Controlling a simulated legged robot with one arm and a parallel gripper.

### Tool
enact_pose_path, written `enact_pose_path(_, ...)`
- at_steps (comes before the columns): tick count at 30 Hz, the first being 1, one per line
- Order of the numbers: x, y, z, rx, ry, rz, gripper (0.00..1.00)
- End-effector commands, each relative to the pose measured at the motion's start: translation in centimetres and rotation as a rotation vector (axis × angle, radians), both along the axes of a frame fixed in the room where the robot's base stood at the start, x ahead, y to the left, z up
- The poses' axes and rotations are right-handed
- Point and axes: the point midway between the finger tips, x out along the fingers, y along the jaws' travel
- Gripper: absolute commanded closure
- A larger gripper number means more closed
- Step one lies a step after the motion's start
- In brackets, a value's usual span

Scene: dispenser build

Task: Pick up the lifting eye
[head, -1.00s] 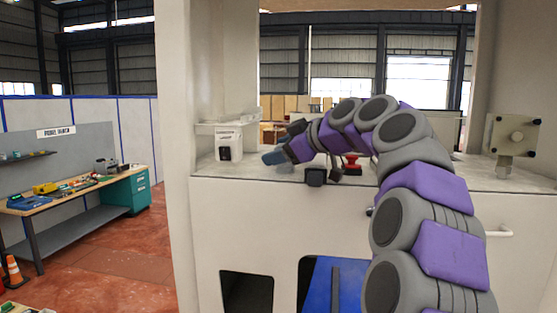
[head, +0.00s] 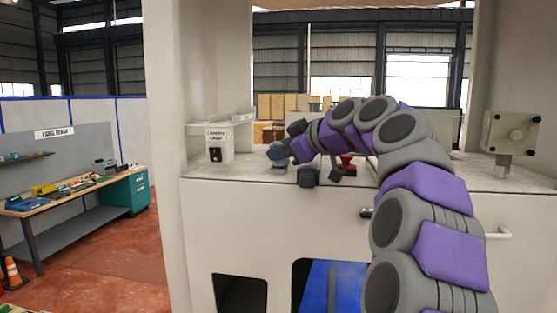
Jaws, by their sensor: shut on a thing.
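My arm reaches over the white machine's ledge (head: 240,171), and my gripper (head: 277,153) is at its far end, low over the ledge. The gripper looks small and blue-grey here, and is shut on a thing. That thing is most likely the lifting eye, but its shape is too small and too hidden to make out. The end of the arm covers part of the ledge behind it. I cannot tell whether the held thing touches the ledge.
A white labelled box (head: 217,145) stands left of my gripper. A red part (head: 347,161) shows behind my arm. A square plate on a post (head: 511,132) stands at right. Machine uprights flank the opening. A workbench (head: 75,193) and an orange cone (head: 12,273) are at far left.

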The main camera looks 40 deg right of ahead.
Motion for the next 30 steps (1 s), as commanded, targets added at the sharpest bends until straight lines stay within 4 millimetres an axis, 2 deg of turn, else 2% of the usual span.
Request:
enact_pose_path(8, -0.1, -0.1, 0.2, -0.001, 0.000, -0.002, 1.00)
enact_pose_path(30, -0.5, 0.2, 3.7, -0.003, -0.003, -0.001, 1.00)
